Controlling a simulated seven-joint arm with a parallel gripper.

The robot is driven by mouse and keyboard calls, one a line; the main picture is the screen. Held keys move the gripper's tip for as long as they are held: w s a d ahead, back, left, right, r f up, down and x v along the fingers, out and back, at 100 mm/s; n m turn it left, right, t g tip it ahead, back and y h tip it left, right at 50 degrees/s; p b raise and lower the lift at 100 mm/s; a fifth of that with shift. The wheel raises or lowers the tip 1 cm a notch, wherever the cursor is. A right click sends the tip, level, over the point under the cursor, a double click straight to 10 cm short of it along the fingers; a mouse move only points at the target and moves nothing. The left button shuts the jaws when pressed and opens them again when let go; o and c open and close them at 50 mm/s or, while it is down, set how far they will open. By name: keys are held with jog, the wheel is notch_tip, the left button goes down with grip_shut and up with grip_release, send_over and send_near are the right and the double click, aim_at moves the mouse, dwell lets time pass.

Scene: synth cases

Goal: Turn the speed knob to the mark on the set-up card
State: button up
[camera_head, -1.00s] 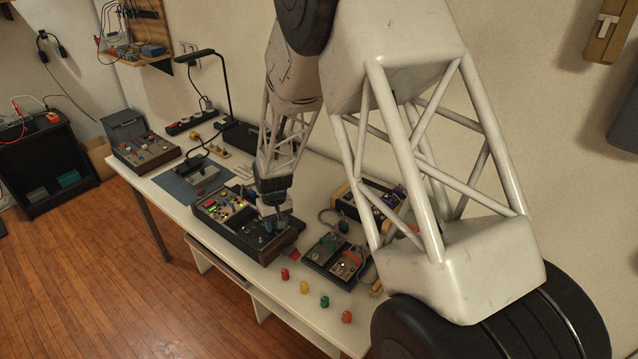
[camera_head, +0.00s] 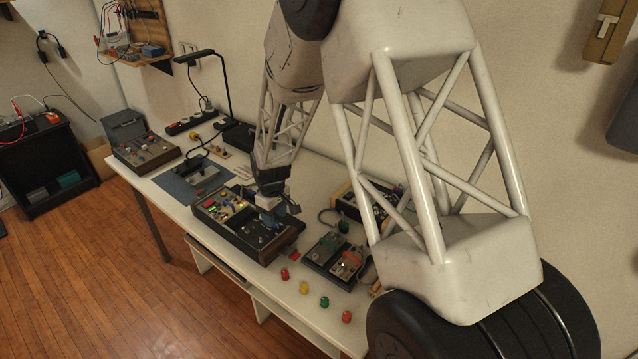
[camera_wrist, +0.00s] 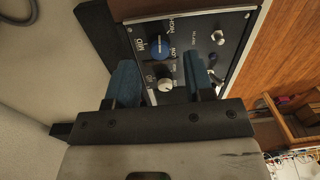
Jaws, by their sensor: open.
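The control box (camera_head: 226,238) stands on the bench with its controls facing up. Printed labels are small and mostly unreadable, so I cannot tell which knob is the speed knob. My gripper (camera_head: 276,214) is over the right part of the box. In the wrist view my gripper (camera_wrist: 160,84) is open, its blue-padded fingers apart with the white knob showing between them. I cannot make out a set-up card.
Several coloured knob-like pieces (camera_head: 304,287) lie along the bench's front edge. A dark device (camera_head: 334,258) stands right of the box. Another control box (camera_head: 147,152) and a blue mat (camera_head: 177,186) lie to the left. A lamp (camera_head: 229,88) stands behind.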

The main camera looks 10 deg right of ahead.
notch_tip(320, 180, up, 5)
jog(key=shift+w+d, duration=0.1)
jog(key=s+d+r+m, duration=0.2)
jog(key=s+d+r, duration=0.3)
jog(key=s+r, duration=0.2)
jog(key=s+d+r+m+t, duration=0.1)
jog(key=s+d+r+m, duration=0.1)
jog(key=s+d+r, duration=0.4)
jog(key=shift+s+d+r, duration=0.3)
jog(key=shift+s+r, duration=0.25)
jog(key=shift+r, duration=1.2)
jog(key=n, duration=0.5)
send_over(276, 223)
jog(key=f, duration=1.6)
jog(key=shift+s+a+f, duration=0.2)
jog(key=shift+a+f, duration=0.05)
